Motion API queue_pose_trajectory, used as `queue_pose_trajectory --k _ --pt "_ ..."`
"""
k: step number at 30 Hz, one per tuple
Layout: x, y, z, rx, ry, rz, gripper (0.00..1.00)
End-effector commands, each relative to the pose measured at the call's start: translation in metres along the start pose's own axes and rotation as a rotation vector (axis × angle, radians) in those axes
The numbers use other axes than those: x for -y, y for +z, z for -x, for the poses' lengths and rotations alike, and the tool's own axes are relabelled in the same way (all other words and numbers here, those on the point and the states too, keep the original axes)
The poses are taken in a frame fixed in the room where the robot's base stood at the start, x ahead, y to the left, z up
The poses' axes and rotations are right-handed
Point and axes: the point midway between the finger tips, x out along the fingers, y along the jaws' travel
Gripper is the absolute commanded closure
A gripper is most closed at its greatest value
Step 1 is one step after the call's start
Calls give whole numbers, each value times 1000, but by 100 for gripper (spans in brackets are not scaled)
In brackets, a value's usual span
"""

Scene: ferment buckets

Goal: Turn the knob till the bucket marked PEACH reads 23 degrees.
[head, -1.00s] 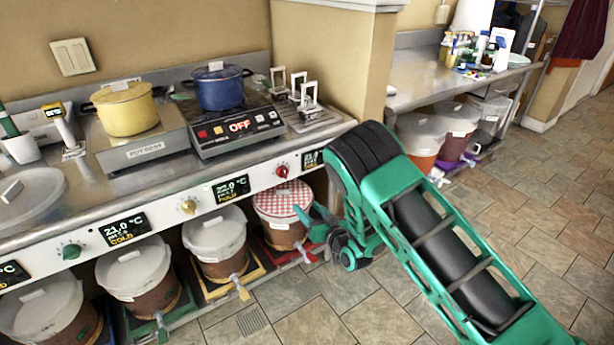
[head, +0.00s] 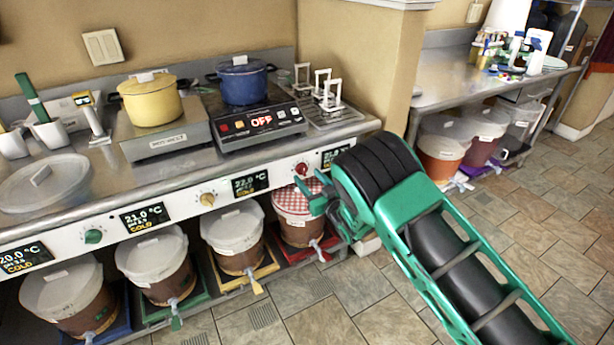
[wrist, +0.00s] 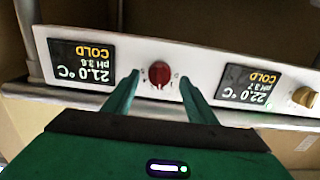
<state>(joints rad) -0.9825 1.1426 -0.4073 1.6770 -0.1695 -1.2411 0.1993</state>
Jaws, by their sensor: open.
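The red knob (head: 301,169) is on the white panel, above the bucket with the red checked cover (head: 297,210). It also shows in the wrist view (wrist: 159,74). My gripper (head: 311,196) is open, just in front of the panel by this knob; in the wrist view its fingertips (wrist: 159,82) are apart, one on each side of the knob, with nothing held. The wrist view is upside down; the display (wrist: 82,63) on its left reads 21.0 °C, pH 3.6, COLD. The other display (wrist: 248,85) reads 22.0 °C, pH 3.7, COLD. I cannot read PEACH on any bucket.
A yellow knob (head: 207,199) and a green knob (head: 93,236) are farther left on the panel. Lidded buckets stand below on coloured trays. Above, the counter holds a yellow pot (head: 151,103) and a blue pot (head: 244,82). The tiled floor at right is open.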

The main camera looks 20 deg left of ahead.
Motion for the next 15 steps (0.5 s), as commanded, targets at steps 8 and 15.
queue_pose_trajectory --k 8,15 --pt "-1 0 -26 1 1 0 48" --pt "0 0 -29 0 1 0 48"
